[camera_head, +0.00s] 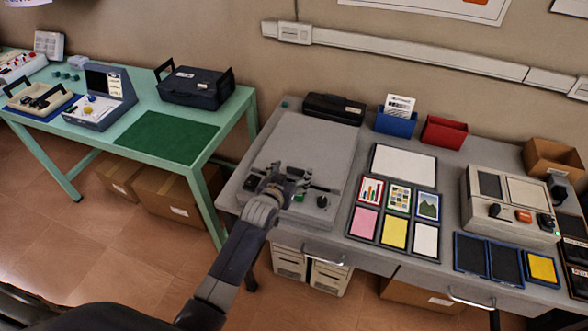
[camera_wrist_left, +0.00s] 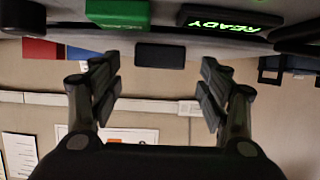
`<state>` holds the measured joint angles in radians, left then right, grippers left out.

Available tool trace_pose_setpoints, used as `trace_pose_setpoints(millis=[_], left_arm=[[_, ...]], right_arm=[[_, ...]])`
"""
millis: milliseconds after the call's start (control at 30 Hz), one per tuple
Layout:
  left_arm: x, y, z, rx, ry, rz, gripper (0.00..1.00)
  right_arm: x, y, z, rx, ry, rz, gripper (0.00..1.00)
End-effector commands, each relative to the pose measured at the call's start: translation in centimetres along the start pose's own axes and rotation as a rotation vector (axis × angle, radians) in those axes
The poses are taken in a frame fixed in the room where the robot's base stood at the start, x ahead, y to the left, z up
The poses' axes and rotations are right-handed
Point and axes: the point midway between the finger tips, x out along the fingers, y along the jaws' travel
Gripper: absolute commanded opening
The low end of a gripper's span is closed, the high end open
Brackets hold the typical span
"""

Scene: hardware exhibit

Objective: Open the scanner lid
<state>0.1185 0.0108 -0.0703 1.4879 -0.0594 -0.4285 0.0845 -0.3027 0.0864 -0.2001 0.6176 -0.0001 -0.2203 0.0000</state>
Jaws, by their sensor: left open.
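The scanner (camera_head: 310,140) is the large grey flatbed on the right table, left of the framed cards. Its lid appears flat and closed. My left gripper (camera_head: 284,182) is over its front edge, partly hiding the front panel. In the left wrist view, which is upside down, the gripper (camera_wrist_left: 160,92) is open with nothing between its fingertips. A dark rectangular piece (camera_wrist_left: 160,55) shows past the fingertips; I cannot tell whether it is the lid's handle. A green button (camera_wrist_left: 118,14) and a lit READY display (camera_wrist_left: 235,22) show near it. My right gripper is not in view.
A black case (camera_head: 333,108) lies behind the scanner, with blue (camera_head: 396,122) and red (camera_head: 443,132) bins to its right. Framed cards (camera_head: 395,212) lie right of the scanner. A green table (camera_head: 222,120) stands left, across a gap.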

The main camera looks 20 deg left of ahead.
Motion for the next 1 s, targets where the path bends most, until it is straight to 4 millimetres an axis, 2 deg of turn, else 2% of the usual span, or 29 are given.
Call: trace_pose_setpoints(millis=[233, 633, 900, 1000], left_arm=[[2.2, 0.0, 0.0, 0.000, 0.000, 0.000, 0.70], [2.7, 0.0, 0.0, -0.001, 0.000, 0.000, 0.70], [2.6, 0.0, 0.0, 0.000, 0.000, 0.000, 0.09], [2.7, 0.0, 0.0, 0.000, -0.001, 0.000, 0.07]], right_arm=[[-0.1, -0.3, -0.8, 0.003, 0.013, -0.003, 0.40], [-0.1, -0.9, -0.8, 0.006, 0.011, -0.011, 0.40], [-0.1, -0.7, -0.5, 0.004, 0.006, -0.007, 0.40], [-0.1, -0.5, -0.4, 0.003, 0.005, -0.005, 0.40]])
